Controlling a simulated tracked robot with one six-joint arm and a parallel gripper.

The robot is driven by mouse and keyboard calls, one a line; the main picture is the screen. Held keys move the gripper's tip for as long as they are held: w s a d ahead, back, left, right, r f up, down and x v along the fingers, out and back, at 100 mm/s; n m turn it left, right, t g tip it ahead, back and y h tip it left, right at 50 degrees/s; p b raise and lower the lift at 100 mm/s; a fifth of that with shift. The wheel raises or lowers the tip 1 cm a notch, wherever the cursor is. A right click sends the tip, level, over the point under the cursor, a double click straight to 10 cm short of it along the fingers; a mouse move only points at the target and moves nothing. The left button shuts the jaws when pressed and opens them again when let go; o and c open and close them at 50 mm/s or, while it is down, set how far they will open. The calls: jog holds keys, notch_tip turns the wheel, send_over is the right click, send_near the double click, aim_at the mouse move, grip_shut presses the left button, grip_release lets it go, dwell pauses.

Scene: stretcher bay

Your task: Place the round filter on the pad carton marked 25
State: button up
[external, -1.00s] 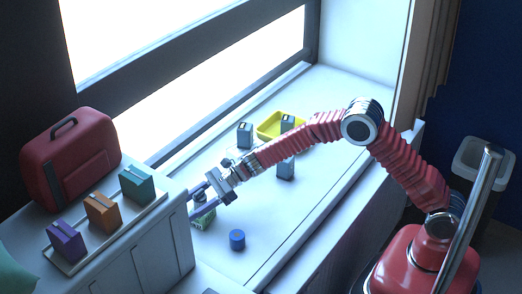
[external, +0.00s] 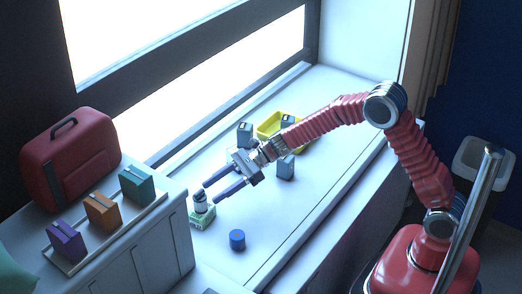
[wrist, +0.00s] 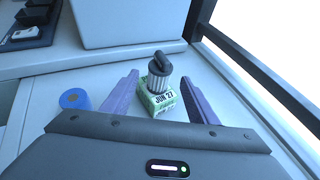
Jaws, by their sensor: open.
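In the wrist view the filter (wrist: 158,80) sits on this carton (wrist: 160,104), whose label reads "JUN 27". I see no mark 25 on it. My gripper (external: 209,191) is open and empty, up and to the right of the filter. In the wrist view its two purple fingers (wrist: 166,92) lie to either side of the filter, apart from it.
A blue cylinder (external: 237,239) stands on the sill near the green carton. Grey cartons (external: 245,134) and a yellow tray (external: 268,125) are further back. Purple, orange (external: 103,212) and teal boxes stand on a tray on the left cabinet, beside a red case (external: 70,158).

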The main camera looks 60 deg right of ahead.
jog(key=shift+v, duration=0.85)
jog(key=s+d+r+n+g+h, duration=0.1)
jog(key=s+d+r+n, duration=0.2)
jog(key=s, duration=0.4)
jog(key=s+d+r+n+g+h, duration=0.1)
jog(key=s+d+r+n+h, duration=0.15)
jog(key=s+n, duration=0.3)
jog(key=s+d+r+n+g+h, duration=0.15)
jog(key=s+r+n, duration=0.25)
jog(key=s, duration=0.4)
jog(key=s+d+n+t+h, duration=0.3)
jog(key=s+d+n+h, duration=0.4)
jog(key=s+d+n, duration=0.4)
jog(key=s+d, duration=0.6)
jog(key=s, duration=0.1)
jog(key=shift+r, duration=0.3)
